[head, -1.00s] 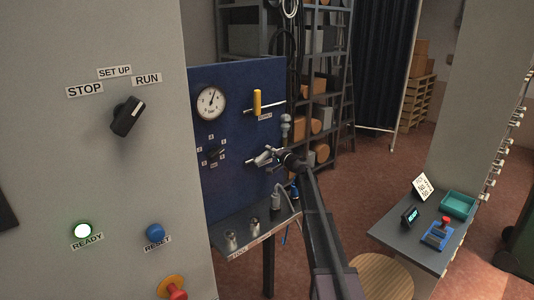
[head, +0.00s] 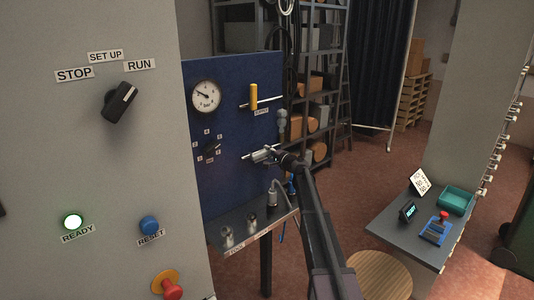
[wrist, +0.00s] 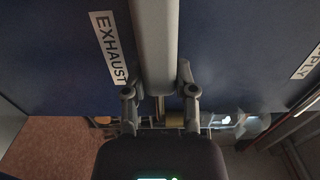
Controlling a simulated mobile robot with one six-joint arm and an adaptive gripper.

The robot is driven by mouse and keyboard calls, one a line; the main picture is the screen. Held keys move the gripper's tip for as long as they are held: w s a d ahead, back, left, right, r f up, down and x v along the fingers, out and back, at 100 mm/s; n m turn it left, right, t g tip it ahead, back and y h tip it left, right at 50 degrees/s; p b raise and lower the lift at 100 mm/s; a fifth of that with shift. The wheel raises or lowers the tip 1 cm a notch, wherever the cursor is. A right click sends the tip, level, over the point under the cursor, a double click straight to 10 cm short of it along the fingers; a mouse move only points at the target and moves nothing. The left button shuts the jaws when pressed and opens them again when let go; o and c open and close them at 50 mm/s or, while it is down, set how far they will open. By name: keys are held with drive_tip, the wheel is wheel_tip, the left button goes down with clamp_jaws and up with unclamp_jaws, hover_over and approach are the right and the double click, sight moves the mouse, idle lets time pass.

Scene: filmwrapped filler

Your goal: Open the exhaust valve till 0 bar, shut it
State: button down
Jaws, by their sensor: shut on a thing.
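The exhaust valve sits on the blue panel (head: 236,120), low on its right side; its pipe (head: 247,157) sticks out past my gripper (head: 266,155). My gripper is shut on the exhaust valve's handle, which its fingers mostly hide. In the wrist view my gripper's fingers (wrist: 158,88) lie on either side of a grey bar (wrist: 155,40), beside the EXHAUST label (wrist: 109,48). The round pressure gauge (head: 205,97) has its needle pointing up and left; the exact reading is too small to tell.
The supply valve (head: 254,96), with a yellow upright handle, is above my gripper. A rotary selector (head: 212,149) is left of it. A shelf (head: 235,234) below carries metal sockets and a plugged tool. A grey cabinet (head: 60,150) with knobs fills the left.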

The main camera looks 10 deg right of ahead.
drive_tip(key=shift+c, duration=2)
unclamp_jaws()
drive_tip(key=shift+s, duration=0.1)
drive_tip(key=v, duration=1.1)
drive_tip(key=shift+s+d, duration=0.25)
drive_tip(key=shift+s, duration=0.1)
